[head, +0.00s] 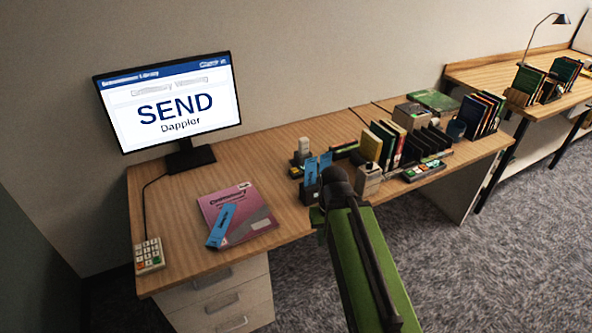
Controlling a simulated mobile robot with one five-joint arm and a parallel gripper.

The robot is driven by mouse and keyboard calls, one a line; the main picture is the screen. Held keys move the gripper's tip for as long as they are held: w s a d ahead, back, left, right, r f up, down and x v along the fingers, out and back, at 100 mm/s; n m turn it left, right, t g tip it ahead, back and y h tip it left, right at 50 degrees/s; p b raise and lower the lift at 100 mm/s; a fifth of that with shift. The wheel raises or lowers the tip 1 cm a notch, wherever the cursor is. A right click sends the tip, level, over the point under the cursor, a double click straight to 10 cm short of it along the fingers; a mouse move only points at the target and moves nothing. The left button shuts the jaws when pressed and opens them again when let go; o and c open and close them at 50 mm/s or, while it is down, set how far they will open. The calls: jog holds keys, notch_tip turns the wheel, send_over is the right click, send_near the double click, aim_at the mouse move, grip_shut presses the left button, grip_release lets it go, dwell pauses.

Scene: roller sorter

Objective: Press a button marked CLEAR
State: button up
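No button with a readable CLEAR marking shows. A small keypad (149,256) with pale, green, red and orange keys lies at the desk's front left corner, with a cable running to the monitor. A second button panel (424,170) with green and other coloured keys lies on the right part of the desk, in front of a black slotted rack (428,144). The key labels on both are too small to read. My green arm reaches up from the bottom, and its dark end (336,184) is over the desk's front edge, between the two panels. The fingers cannot be made out.
The monitor (170,104) reads "SEND Dappler". A pink book (240,212) with a blue slip lies on the desk (165,185). Blue slips (311,171) and small devices stand near my arm's end. Books and a dark cup stand right. The desk's left part is mostly clear.

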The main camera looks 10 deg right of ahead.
jog(key=shift+c, duration=0.4)
grip_shut()
dwell(1.4)
